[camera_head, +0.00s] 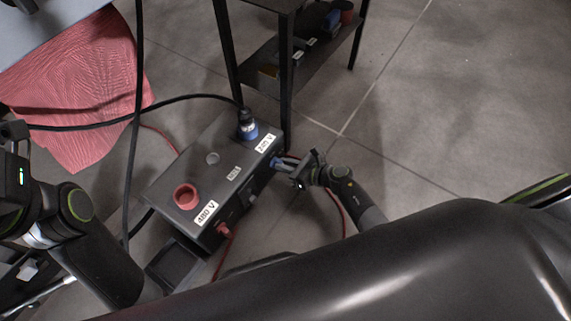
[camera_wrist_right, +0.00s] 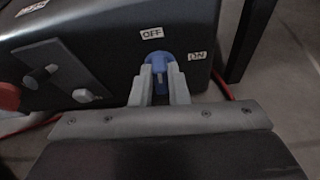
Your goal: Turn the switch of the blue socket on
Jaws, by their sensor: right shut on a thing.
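The knob's ridge looks about upright, towards "OFF". My left gripper (camera_head: 12,132) is only partly visible at the left edge.
A red socket (camera_head: 186,196) with a "480 V" label is on the same box, and a red switch (camera_head: 223,230) is on its side. A dark shelf (camera_head: 310,62) stands behind. Black cables cross at left; a red cloth (camera_head: 85,95) lies there.

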